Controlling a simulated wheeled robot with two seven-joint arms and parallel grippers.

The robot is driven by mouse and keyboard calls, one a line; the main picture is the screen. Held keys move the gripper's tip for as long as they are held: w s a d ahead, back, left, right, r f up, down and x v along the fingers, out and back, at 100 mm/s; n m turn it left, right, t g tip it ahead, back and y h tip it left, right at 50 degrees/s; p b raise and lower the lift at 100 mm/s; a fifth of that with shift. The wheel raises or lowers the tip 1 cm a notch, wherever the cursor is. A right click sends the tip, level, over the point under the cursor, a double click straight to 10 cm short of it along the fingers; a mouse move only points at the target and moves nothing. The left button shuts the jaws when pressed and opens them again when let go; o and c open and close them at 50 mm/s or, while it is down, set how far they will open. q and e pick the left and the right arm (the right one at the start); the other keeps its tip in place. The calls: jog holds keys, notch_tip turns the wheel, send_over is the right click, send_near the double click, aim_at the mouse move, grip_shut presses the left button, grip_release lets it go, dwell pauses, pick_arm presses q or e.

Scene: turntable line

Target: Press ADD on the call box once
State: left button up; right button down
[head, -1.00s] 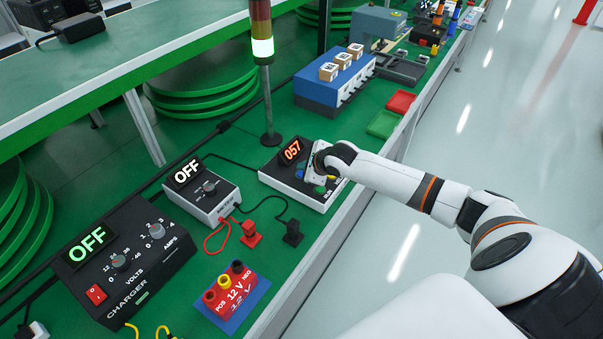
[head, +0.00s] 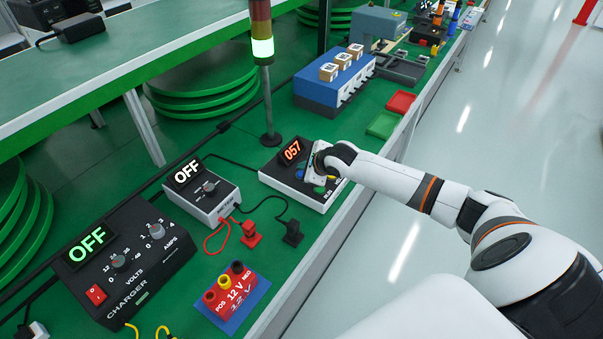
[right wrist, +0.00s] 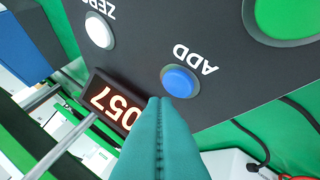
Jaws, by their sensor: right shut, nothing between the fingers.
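The call box (head: 285,184) is a dark-topped box on the green bench, and its display (head: 291,151) reads 057 in orange. In the right wrist view, the round blue ADD button (right wrist: 180,80) sits under its ADD label. My right gripper (right wrist: 161,100) is shut and empty, its green fingertips at the button's lower edge in that view. I cannot tell whether they touch it. In the head view my right gripper (head: 317,163) is over the call box and hides part of its top. My left gripper is not in view.
The white ZERO button (right wrist: 99,30) and a large green button (right wrist: 285,15) are on the same panel. A lamp post (head: 268,100) stands behind the box. A grey OFF meter (head: 203,196) is to its left. A green tray (head: 383,124) and red tray (head: 401,102) lie beyond.

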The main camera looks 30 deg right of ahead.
jog(key=shift+f, duration=0.15)
dwell(0.4)
jog(key=shift+f, duration=0.25)
jog(key=shift+f, duration=0.45)
dwell(0.8)
jog(key=shift+r+p, duration=0.15)
jog(key=shift+p, duration=0.25)
jog(key=shift+r+p, duration=0.7)
jog(key=shift+p, duration=0.3)
notch_tip(320, 180, up, 5)
jog(key=p, duration=0.6)
